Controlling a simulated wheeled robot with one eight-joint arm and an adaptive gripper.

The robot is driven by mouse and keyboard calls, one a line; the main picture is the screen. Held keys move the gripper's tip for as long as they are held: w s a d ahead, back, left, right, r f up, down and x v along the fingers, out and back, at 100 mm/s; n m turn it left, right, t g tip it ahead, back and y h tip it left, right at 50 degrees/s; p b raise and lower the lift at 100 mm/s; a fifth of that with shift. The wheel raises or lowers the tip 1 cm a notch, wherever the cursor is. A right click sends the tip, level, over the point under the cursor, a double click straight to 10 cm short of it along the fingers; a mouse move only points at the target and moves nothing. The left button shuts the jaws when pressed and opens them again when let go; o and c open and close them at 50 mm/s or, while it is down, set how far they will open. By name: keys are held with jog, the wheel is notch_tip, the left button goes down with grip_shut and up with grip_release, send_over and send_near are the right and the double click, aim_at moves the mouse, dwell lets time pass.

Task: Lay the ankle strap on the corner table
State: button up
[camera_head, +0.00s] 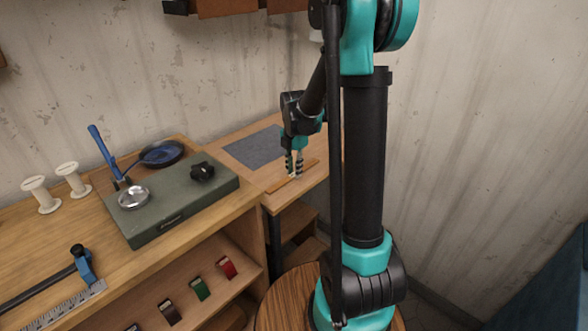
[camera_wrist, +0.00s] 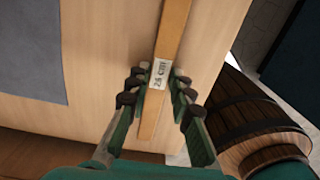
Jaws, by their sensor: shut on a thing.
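The ankle strap (camera_head: 279,184) is a flat tan-orange strip at the front part of the corner table (camera_head: 232,138). In the wrist view the strap (camera_wrist: 172,35) runs lengthwise between my fingers, with a white label reading about "26 cm". My gripper (camera_head: 294,170) points down over the table and is shut on the strap. In the wrist view my gripper (camera_wrist: 156,88) has a fingertip on either side of it. The strap lies flat, at or just above the wood; I cannot tell whether it touches. Its near end reaches toward the table's edge.
A grey mat (camera_head: 255,147) lies behind the strap on the corner table. The workbench (camera_head: 70,218) at left carries a green case (camera_head: 190,212), a dark pan (camera_head: 161,153) and white spools (camera_head: 40,194). A wooden barrel (camera_wrist: 250,105) stands beside the table, below its edge.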

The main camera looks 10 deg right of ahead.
jog(key=o, duration=0.9)
jog(key=shift+o, duration=0.2)
notch_tip(320, 180, up, 12)
jog(key=f, duration=0.1)
jog(key=s+d+f+m+t, duration=0.1)
jog(key=s+f+m, duration=0.4)
jog(key=s+m, duration=0.5)
jog(key=s+d+f+m+t, duration=0.2)
jog(key=s+f+m, duration=0.4)
jog(key=s+m, duration=0.5)
jog(key=shift+s+d+f+m+t, duration=0.25)
jog(key=shift+m+t, duration=0.35)
jog(key=shift+m, duration=1.5)
jog(key=shift+w+r, duration=0.1)
jog(key=shift+r, duration=0.05)
